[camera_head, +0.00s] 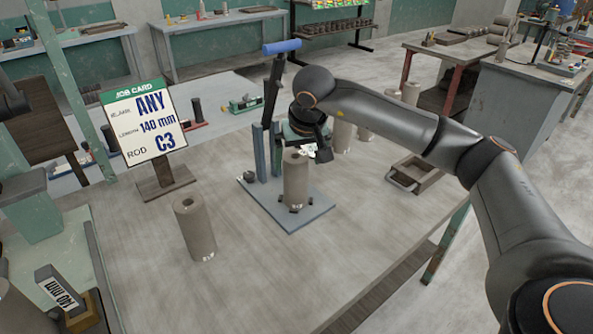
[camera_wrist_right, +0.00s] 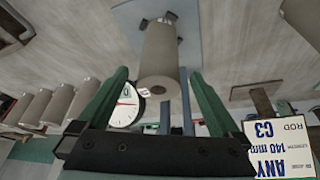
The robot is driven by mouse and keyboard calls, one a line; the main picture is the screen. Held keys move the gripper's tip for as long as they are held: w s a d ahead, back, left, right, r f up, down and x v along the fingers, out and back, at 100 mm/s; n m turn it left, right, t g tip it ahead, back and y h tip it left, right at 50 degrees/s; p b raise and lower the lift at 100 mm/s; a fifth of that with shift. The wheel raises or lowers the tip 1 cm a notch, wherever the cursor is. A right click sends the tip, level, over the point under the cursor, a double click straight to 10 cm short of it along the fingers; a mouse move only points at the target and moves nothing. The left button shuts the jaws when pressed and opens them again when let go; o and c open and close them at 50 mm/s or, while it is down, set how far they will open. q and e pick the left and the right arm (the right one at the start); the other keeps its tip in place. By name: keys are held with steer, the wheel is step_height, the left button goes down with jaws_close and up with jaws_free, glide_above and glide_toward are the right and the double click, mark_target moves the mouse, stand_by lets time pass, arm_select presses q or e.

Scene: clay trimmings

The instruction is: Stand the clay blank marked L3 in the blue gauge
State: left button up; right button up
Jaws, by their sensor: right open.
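The blue gauge (camera_head: 306,216) has a flat base plate, blue posts and a lever with a blue handle (camera_head: 282,46). A grey-brown clay blank (camera_head: 296,182) stands upright on its plate; it also shows in the right wrist view (camera_wrist_right: 160,55). A small mark shows on it, but I cannot read it. My right gripper (camera_wrist_right: 158,78) is open, its green fingers to either side of the blank's top end, with gaps visible. A second hollow blank (camera_head: 195,228) stands on the table to the left. A dark part at the left edge, perhaps my left gripper (camera_head: 12,100), is cut off.
A job card (camera_head: 146,122) on a wooden stand reads ANY, 140 mm, C3. A white dial (camera_wrist_right: 126,106) is beside the blank. More blanks (camera_head: 342,134) stand behind my right gripper. An open tray (camera_head: 412,175) lies right.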

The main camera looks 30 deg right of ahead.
steer(key=v, duration=0.5)
